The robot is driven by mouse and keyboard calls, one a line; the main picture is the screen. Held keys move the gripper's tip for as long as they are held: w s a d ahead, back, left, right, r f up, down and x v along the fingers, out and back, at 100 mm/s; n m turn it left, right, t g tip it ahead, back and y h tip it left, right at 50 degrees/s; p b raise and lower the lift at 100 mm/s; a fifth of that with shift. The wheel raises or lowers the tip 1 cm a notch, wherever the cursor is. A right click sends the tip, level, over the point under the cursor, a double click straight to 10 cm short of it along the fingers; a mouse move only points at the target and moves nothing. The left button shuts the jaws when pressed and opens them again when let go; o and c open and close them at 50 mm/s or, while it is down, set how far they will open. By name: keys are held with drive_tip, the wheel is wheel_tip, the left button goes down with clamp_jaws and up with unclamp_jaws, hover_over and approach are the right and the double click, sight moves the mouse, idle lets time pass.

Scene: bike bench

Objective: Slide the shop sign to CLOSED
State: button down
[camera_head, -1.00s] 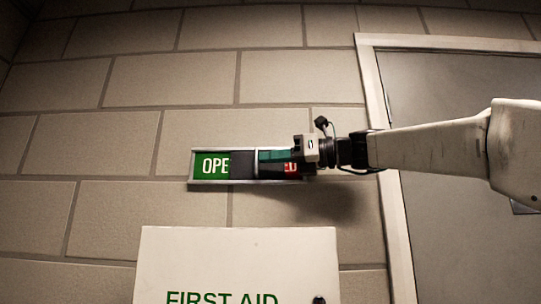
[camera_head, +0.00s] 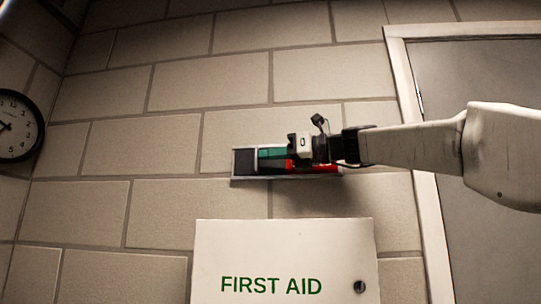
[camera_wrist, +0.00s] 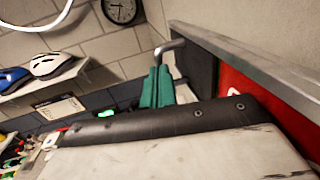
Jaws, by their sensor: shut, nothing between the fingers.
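The shop sign (camera_head: 235,178) is a long grey frame fixed flat on the block wall. Its dark slider panel (camera_head: 244,161) is at the left end of the frame, and no green OPEN face shows. A red face (camera_head: 326,168) shows on the right, partly behind my gripper, so its word cannot be read. My gripper (camera_head: 262,158) has teal fingers, shut and empty, in front of the sign just right of the dark panel. In the wrist view the closed fingers (camera_wrist: 157,88) are beside the slider's bent metal handle (camera_wrist: 168,47); contact is unclear. The red face (camera_wrist: 240,98) shows there too.
A white FIRST AID cabinet (camera_head: 285,250) is on the wall below the sign. A door frame (camera_head: 402,85) stands to the right. A wall clock (camera_head: 15,126) is at far left. Helmets (camera_wrist: 50,64) lie on a shelf in the wrist view.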

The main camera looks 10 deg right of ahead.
drive_tip(key=v, duration=1.3)
drive_tip(key=shift+d, duration=0.35)
